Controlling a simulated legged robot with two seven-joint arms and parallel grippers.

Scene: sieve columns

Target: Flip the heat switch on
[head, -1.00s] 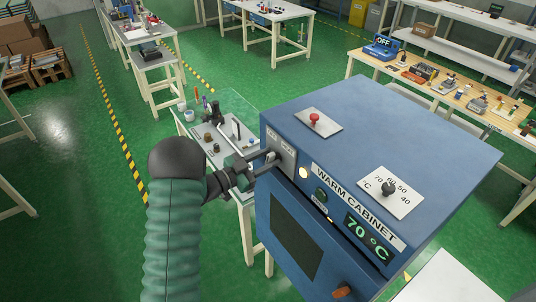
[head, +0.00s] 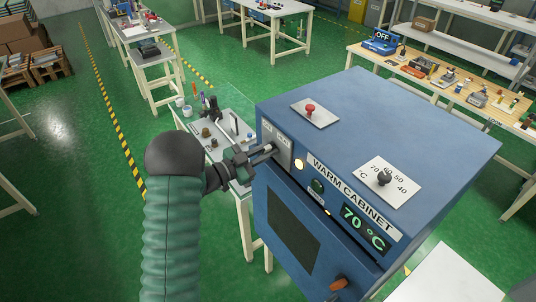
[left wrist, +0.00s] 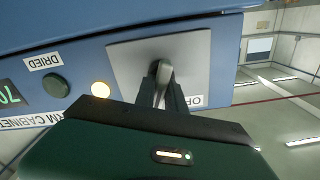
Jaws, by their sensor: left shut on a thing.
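The blue warm cabinet (head: 400,120) stands at the right centre of the head view. Its heat switch plate (head: 281,143), a grey panel with small lettering, is on the left end of the front. My left gripper (head: 268,149) reaches it from the left. In the left wrist view, the left gripper (left wrist: 162,95) is shut on the metal switch lever (left wrist: 161,72), in front of the grey plate (left wrist: 193,58). The fingers hide part of the lever and lettering. A pale yellow lamp (head: 299,164) glows beside the plate. My right gripper is not in view.
The cabinet display (head: 365,230) reads 70 °C. A temperature dial (head: 384,178) and a red knob (head: 310,108) are on top. A small table with parts (head: 226,130) stands behind my left gripper. A wooden workbench (head: 440,95) stands at the back right.

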